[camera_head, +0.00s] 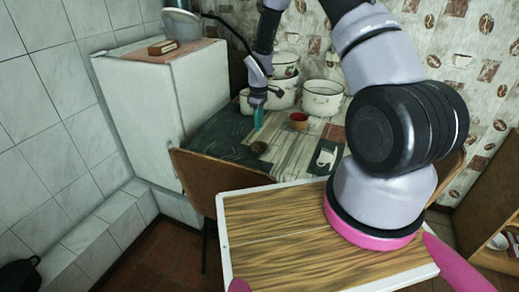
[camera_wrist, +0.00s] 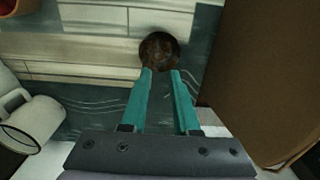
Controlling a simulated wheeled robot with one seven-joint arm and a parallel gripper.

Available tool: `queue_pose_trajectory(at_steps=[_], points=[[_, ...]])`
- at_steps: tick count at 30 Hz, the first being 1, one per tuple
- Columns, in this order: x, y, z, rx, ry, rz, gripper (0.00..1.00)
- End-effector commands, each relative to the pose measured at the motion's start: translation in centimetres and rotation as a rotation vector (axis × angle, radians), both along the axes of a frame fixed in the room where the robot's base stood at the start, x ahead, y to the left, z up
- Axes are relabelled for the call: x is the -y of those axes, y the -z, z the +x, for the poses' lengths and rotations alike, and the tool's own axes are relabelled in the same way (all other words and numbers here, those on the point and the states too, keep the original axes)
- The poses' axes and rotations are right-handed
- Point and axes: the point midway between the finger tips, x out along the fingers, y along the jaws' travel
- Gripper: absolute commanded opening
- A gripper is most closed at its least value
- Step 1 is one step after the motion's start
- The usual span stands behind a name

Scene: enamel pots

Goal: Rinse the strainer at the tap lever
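No strainer and no tap lever can be made out in either view. My gripper (camera_head: 258,122) hangs above the table (camera_head: 230,135), its teal fingers pointing down. In the wrist view, the gripper (camera_wrist: 161,73) has its fingertips apart, with nothing held between them. A small round dark brown object (camera_head: 258,147) lies on the table just below and in front of the fingers. It also shows in the wrist view (camera_wrist: 158,52), just beyond the fingertips; what it is I cannot tell.
A reddish cup (camera_head: 299,121) and white enamel pots (camera_head: 322,98) stand towards the back of the table. A white pale vessel (camera_wrist: 30,120) is at the left in the wrist view. A white cabinet (camera_head: 150,105) stands at the left. A brown panel (camera_wrist: 265,75) is close on the right.

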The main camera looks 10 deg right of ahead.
Motion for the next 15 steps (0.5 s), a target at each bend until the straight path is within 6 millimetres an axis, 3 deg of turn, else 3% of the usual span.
queue_pose_trajectory(at_steps=[6, 15], points=[[0.0, 3.6, 0.0, -0.002, -0.001, -0.001, 0.29], [0.2, 6.4, -0.1, -0.003, 0.001, -0.001, 0.29]])
